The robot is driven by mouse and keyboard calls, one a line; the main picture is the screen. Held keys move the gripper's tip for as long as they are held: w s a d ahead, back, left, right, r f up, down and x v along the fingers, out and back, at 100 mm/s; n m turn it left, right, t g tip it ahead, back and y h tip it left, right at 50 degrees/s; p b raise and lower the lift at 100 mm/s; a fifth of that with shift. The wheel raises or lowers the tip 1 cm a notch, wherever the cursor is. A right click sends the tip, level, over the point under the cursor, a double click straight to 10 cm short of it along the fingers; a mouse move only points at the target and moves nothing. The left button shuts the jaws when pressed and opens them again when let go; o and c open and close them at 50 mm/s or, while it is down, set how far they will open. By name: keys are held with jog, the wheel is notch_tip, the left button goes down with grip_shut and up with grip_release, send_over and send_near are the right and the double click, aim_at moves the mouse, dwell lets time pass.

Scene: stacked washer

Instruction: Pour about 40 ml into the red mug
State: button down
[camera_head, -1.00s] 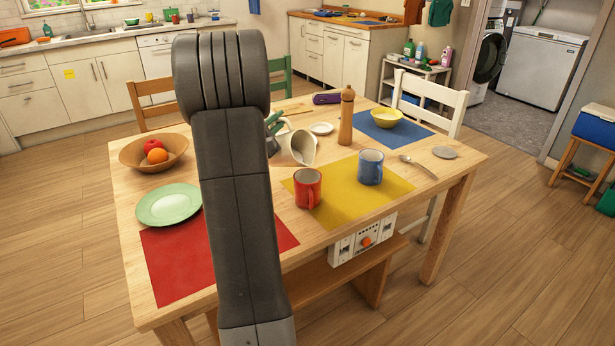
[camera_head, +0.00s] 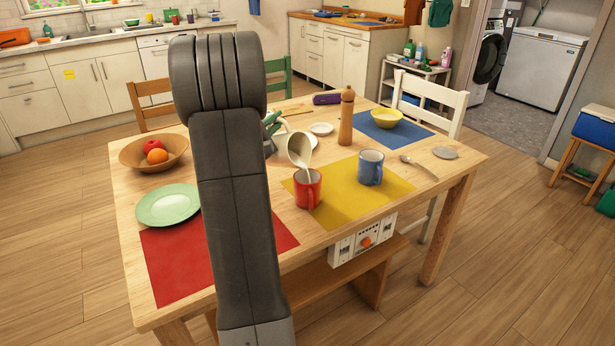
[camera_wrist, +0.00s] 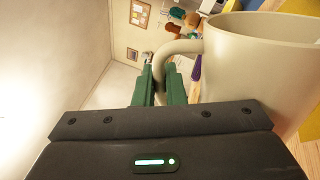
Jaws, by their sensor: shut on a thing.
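The red mug (camera_head: 307,190) stands upright on the front left part of the yellow placemat. A cream jug (camera_head: 300,149) is tilted above it, its mouth toward the mug. A thin pale stream runs from the jug's lip down into the mug. My gripper (camera_wrist: 163,82) is shut on the jug's handle (camera_wrist: 182,47); the large jug body (camera_wrist: 262,65) fills the right of the wrist view. In the head view my arm hides part of the gripper and jug. The liquid level inside the mug cannot be made out.
A blue mug (camera_head: 370,167) stands close to the right of the red mug. A pepper mill (camera_head: 346,117) stands behind. A green plate (camera_head: 168,204) and a wooden fruit bowl (camera_head: 130,152) are left of my arm. The red placemat (camera_head: 180,262) is partly bare.

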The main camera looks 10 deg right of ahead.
jog(key=shift+w+a, duration=0.3)
jog(key=shift+w, duration=0.1)
jog(key=shift+s+d+m, duration=0.1)
jog(key=shift+m, duration=0.4)
dwell(1.3)
jog(key=shift+r, duration=0.1)
jog(key=w+n, duration=0.1)
jog(key=n, duration=0.1)
jog(key=w+a+n, duration=0.1)
jog(key=n, duration=0.1)
jog(key=w+a+f+n+y+p, duration=0.1)
jog(key=n, duration=0.1)
jog(key=shift+a+f+n+t, duration=0.1)
jog(key=shift+a+n+t, duration=0.2)
jog(key=shift+t, duration=0.1)
jog(key=shift+w+a+f+n+y, duration=0.15)
jog(key=shift+w+f+n+y, duration=0.05)
jog(key=shift+f+n, duration=0.35)
jog(key=shift+w+a+f+n+y, duration=0.15)
jog(key=shift+w+f+n+y, duration=0.05)
jog(key=shift+f+n, duration=0.3)
